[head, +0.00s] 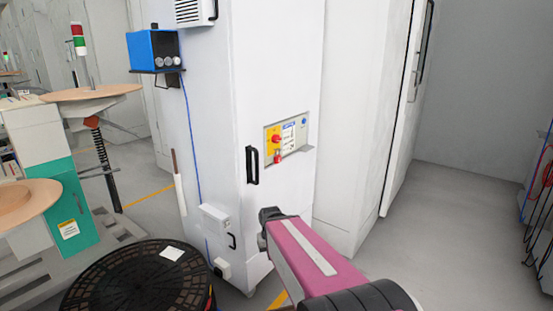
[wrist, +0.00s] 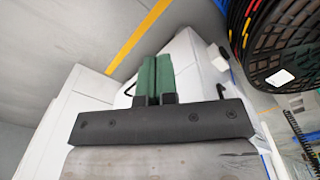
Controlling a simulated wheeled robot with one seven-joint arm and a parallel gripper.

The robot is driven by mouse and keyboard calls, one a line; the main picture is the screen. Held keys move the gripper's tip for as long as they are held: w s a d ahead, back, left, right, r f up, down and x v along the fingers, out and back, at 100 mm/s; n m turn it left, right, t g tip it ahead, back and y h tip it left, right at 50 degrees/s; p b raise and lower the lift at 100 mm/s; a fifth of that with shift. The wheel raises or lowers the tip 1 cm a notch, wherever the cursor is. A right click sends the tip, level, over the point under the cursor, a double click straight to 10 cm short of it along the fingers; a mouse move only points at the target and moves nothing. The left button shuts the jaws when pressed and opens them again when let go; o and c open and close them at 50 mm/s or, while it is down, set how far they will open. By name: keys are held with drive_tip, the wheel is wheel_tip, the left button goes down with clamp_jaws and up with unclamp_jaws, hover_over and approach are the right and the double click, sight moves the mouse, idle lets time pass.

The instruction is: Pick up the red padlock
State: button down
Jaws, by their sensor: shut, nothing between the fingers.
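The small red padlock (head: 277,158) is on the control panel of the tall white cabinet (head: 270,60), below a red knob on a yellow plate (head: 275,140). Whether it hangs or rests on the panel's ledge is too small to tell. My gripper (head: 266,214) is below the padlock in the head view, in front of the cabinet and apart from the padlock. In the wrist view its green fingers (wrist: 155,77) are together with nothing between them. The padlock does not show in the wrist view.
A black cabinet handle (head: 252,165) stands out left of the panel, and a grey ledge (head: 290,158) juts below it. A black reel (head: 135,285) stands at lower left, with winding machines behind it. The grey floor at right (head: 450,230) is clear.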

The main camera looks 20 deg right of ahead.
drive_tip(key=c, duration=1.1)
unclamp_jaws()
drive_tip(key=shift+w, duration=0.2)
drive_tip(key=o, duration=0.5)
drive_tip(key=shift+w+r+y, duration=0.15)
drive_tip(key=shift+w+y, duration=0.25)
drive_tip(key=shift+w, duration=0.05)
drive_tip(key=shift+o, duration=0.5)
drive_tip(key=w+d+r+n+t+y, duration=0.1)
drive_tip(key=w+r+n+y, duration=0.1)
drive_tip(key=w, duration=0.4)
drive_tip(key=shift+r+y, duration=0.4)
drive_tip(key=shift+y, duration=0.3)
drive_tip(key=n+t+y, duration=0.8)
drive_tip(key=t+y, duration=0.2)
approach(273, 152)
drive_tip(key=shift+t, duration=0.3)
drive_tip(key=shift+x, duration=3.2)
